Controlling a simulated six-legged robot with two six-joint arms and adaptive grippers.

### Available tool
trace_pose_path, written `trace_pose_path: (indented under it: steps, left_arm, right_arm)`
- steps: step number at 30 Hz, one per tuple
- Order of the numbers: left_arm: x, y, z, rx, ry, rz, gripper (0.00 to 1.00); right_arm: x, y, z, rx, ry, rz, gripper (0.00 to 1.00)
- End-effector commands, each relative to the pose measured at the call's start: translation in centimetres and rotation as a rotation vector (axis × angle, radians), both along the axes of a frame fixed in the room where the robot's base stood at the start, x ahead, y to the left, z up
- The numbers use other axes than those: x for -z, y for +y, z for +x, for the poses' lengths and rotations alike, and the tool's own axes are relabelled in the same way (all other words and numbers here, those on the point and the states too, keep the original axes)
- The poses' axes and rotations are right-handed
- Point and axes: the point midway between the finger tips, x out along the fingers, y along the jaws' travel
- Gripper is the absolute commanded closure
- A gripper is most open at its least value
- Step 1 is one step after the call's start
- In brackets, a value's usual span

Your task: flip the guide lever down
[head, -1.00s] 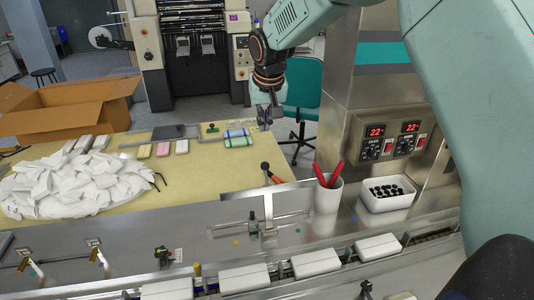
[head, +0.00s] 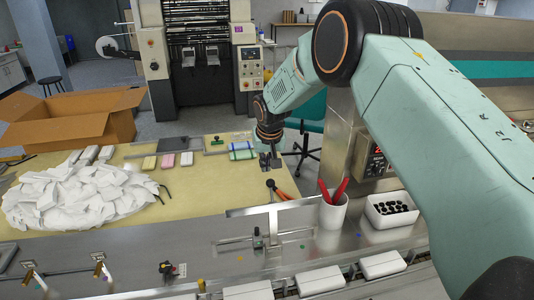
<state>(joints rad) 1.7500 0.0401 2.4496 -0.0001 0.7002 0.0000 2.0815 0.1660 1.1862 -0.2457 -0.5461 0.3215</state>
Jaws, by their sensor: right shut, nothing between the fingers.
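My right gripper (head: 270,163) hangs from the arm at the middle of the head view, pointing down over the far yellow table. It is shut and empty. A metal guide plate (head: 285,205) stands on the steel deck, nearer than the gripper, with a small upright clamp (head: 257,240) and rod in front of it. A small black-knobbed fitting (head: 167,268) sits further left on the deck. I cannot tell which of these fittings is the guide lever, or its position. The gripper appears apart from all of them. My left gripper is not in view.
A black-and-orange tool (head: 278,190) lies behind the plate. A white cup with red handles (head: 333,212) and a white bin (head: 392,219) stand to the right. White packs (head: 320,280) line the conveyor in front. A white heap (head: 75,195) and cardboard box (head: 75,118) are left.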

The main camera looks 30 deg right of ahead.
Motion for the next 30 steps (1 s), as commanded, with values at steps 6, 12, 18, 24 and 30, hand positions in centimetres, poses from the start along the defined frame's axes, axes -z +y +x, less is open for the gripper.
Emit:
trace_pose_path:
  steps: [6,12,18,24,30]
  left_arm:
    - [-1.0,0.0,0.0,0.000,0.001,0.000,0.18]
    - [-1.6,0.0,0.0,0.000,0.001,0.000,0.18]
    - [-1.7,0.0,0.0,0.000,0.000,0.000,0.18]
    - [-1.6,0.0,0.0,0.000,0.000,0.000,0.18]
    - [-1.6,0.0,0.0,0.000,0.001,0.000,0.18]
  right_arm:
    - [-0.3,0.6,-1.9,-0.002,0.001,0.001,1.00]
    - [-0.2,1.0,-3.3,0.000,0.001,0.001,1.00]
    - [-0.1,1.2,-3.9,-0.002,0.000,0.001,1.00]
    - [-0.1,1.2,-3.9,-0.001,-0.001,0.002,1.00]
    - [-0.2,1.3,-4.2,-0.001,0.000,0.001,1.00]
